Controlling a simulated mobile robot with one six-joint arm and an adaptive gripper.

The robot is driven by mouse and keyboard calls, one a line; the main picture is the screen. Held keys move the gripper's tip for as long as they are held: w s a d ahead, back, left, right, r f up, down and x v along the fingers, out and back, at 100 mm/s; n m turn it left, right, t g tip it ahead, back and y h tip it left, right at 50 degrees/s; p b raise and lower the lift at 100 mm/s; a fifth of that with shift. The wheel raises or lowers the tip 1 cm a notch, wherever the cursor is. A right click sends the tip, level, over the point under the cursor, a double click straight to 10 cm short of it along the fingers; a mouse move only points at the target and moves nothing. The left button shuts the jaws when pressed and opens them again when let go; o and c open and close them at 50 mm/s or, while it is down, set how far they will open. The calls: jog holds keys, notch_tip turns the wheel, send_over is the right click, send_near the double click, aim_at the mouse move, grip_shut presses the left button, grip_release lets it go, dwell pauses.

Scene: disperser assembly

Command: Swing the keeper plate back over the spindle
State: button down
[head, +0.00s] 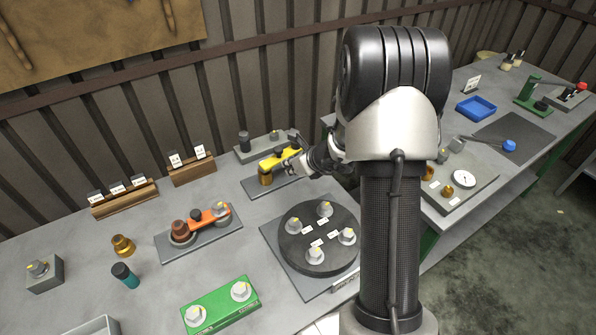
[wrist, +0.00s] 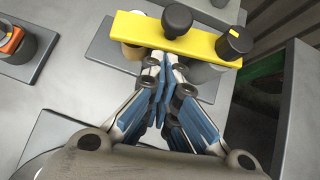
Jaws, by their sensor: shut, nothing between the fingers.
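A yellow keeper plate (wrist: 150,30) spans the wrist view's upper part, with a black knob (wrist: 177,18) near its middle and a black cap at its right end. A brass cylinder (wrist: 131,52) shows under its left end, and a grey round part sits under the right end. In the head view the yellow plate (head: 283,157) lies over the brass cylinder (head: 265,175). My gripper (wrist: 164,66) is shut and empty, its fingertips close to the plate's near edge. I cannot tell whether they touch. My gripper (head: 292,166) partly hides the plate's right end in the head view.
A grey block with posts (head: 262,146) stands behind the plate. A dark turntable (head: 316,261) with several knobs is in front. An orange bar (head: 209,216) on a grey base is to the left, and a green block (head: 220,304) lies nearer. Bare bench lies between them.

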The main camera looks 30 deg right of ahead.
jog(key=shift+w, duration=0.2)
jog(key=shift+w+a+b, duration=0.6)
jog(key=shift+a+b, duration=0.05)
jog(key=shift+b, duration=0.1)
